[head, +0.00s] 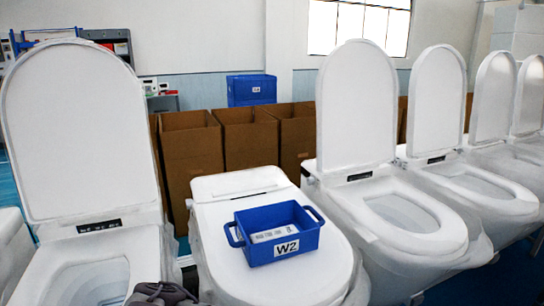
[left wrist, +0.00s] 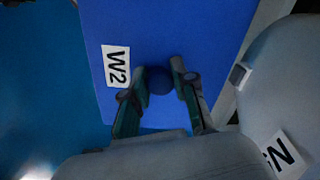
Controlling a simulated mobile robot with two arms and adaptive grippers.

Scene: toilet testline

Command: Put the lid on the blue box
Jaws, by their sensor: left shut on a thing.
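The open blue box (head: 278,232) with a white W2 label on its front and a handle at each end sits on a closed toilet lid in the head view. A small white printed item (head: 271,235) shows inside it. In the left wrist view, my left gripper (left wrist: 158,80) is shut on the round dark blue knob of a flat blue lid (left wrist: 190,30), which bears a W2 label. The lid is not visible in the head view. A dark grey part of my left arm shows at the head view's bottom edge. My right gripper is not in view.
Toilets with raised lids stand left (head: 82,130) and right (head: 356,105) of the box. Open cardboard boxes (head: 192,150) and another blue container (head: 251,90) are behind. The closed toilet lid (head: 215,225) is clear around the box.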

